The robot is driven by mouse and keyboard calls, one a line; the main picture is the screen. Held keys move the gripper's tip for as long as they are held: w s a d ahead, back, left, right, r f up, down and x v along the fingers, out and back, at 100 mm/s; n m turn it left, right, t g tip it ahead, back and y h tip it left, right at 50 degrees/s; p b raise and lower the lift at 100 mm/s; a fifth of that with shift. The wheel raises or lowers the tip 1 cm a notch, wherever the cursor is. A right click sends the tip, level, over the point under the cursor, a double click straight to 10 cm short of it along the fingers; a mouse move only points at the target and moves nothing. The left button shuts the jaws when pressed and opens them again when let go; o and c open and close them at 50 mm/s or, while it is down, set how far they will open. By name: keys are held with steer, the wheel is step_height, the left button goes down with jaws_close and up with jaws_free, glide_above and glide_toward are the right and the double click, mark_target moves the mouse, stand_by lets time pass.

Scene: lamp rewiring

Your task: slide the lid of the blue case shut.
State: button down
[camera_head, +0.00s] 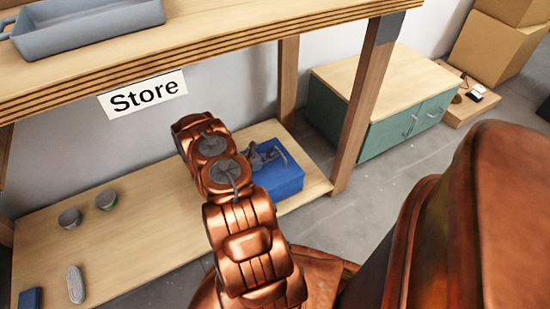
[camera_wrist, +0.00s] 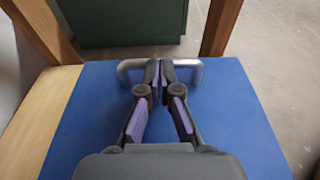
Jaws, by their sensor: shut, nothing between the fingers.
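The blue case (camera_head: 287,181) sits on the right end of the low wooden shelf, partly hidden by my arm and gripper. In the wrist view its flat blue top (camera_wrist: 235,115) fills most of the lower picture. A silvery bar handle (camera_wrist: 192,66) stands near the far edge of that top. My gripper (camera_wrist: 160,70) is shut and empty, its fingertips at the middle of the handle and hiding that part. I cannot tell whether they touch it. In the head view my gripper (camera_head: 262,155) is over the case. The lid's opening cannot be made out.
The upper shelf (camera_head: 240,45) with a grey tray (camera_head: 90,30) overhangs the low shelf (camera_head: 145,225). A wooden post (camera_head: 365,105) stands right of the case, with a green cabinet (camera_head: 400,125) beyond. Two small round pieces (camera_head: 70,218) (camera_head: 106,200) lie on the left.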

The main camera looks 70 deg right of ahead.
steer(key=shift+s+d+r, duration=0.1)
steer(key=shift+s+d, duration=0.1)
steer(key=shift+w+a+r, duration=0.15)
steer(key=shift+w+a, duration=0.1)
steer(key=shift+a, duration=0.15)
steer(key=p+v, duration=0.2)
steer(key=v, duration=1)
steer(key=shift+w+p, duration=0.25)
steer(key=shift+p, duration=0.15)
steer(key=shift+w+a, duration=0.4)
steer(key=shift+a, duration=0.15)
